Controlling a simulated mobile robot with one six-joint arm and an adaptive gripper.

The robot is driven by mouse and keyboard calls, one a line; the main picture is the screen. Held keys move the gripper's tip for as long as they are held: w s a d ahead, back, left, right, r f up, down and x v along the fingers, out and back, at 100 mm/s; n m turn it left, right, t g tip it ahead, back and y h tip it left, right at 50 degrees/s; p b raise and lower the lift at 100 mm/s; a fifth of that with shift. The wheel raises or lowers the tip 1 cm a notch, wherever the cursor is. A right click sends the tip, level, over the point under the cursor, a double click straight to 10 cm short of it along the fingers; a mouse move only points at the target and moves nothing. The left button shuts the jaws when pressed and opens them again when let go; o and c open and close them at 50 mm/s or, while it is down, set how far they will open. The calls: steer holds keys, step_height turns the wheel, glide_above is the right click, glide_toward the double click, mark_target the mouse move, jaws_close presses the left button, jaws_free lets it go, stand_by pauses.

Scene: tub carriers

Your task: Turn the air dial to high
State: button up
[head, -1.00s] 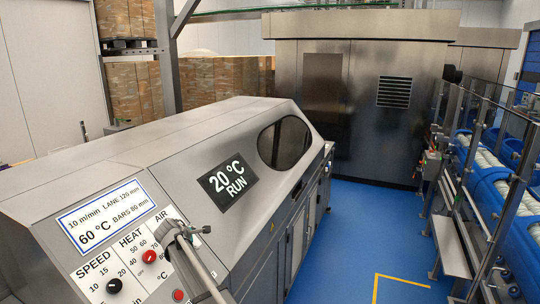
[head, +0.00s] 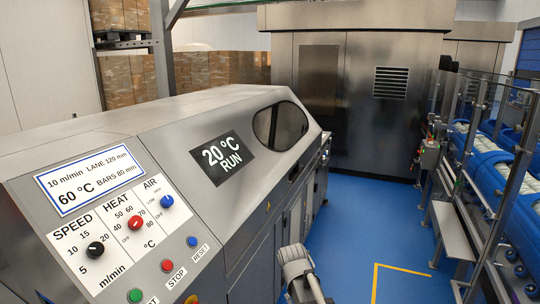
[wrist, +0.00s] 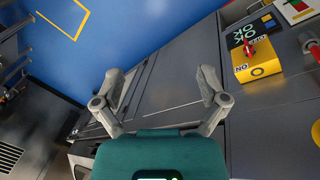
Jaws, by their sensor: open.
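The air dial (head: 166,201) is a blue knob at the upper right of the white control panel (head: 120,255) in the head view. LOW and HIGH marks sit at its left and top; its pointer is too small to read surely. My gripper (wrist: 160,78) is open and empty in the wrist view, its two fingers spread over the grey machine side. In the head view, the grey end of my arm (head: 297,262) is low in the picture, right of the panel and apart from the dial.
The black speed dial (head: 95,249) and red heat dial (head: 135,223) are left of the air dial. Red stop (head: 168,265), blue reset (head: 191,241) and green (head: 134,295) buttons lie below. A yellow switch box (wrist: 257,62) shows in the wrist view. Blue floor (head: 350,230) is clear.

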steer(key=s+d+f+m+g+y+b, duration=0.1)
steer(key=s+d+f+m+b, duration=0.1)
steer(key=s, duration=0.4)
steer(key=s+d+f+m+g+y+b, duration=0.1)
steer(key=s+d+f+m+b, duration=0.1)
steer(key=s+d+f+m, duration=0.1)
steer(key=shift+s+d+f+b, duration=0.35)
steer(key=shift+s+d+f, duration=0.4)
steer(key=shift+s+d, duration=0.65)
